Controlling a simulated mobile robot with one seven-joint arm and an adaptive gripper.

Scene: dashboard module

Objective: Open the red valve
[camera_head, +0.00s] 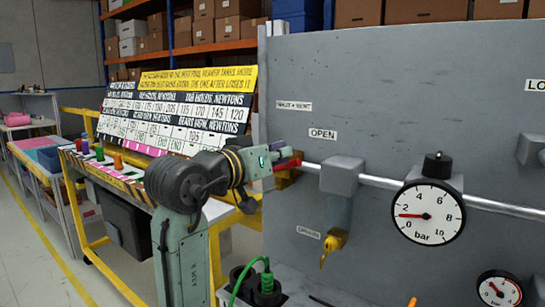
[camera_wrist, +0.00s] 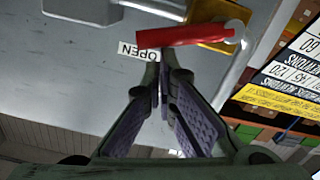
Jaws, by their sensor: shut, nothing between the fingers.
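The red valve handle (camera_head: 289,163) shows in the head view on the pipe at the left side of the grey panel, partly hidden by my gripper (camera_head: 276,154). In the wrist view the red handle (camera_wrist: 185,37) is a bar lying across the picture, in front of a brass valve body (camera_wrist: 207,46). My gripper (camera_wrist: 161,78) is shut and empty there, its fingertips just below the handle in the picture. Whether they touch it I cannot tell. The OPEN label (camera_head: 322,134) is above the pipe on the panel; it shows upside down in the wrist view (camera_wrist: 138,51).
The pipe (camera_head: 380,182) runs right along the panel (camera_head: 400,80), past a grey block with a yellow-tipped outlet (camera_head: 332,242) and a pressure gauge (camera_head: 427,212). A yellow-framed bench with a sign board (camera_head: 180,105) stands left. A green cable (camera_head: 262,272) rises below my arm.

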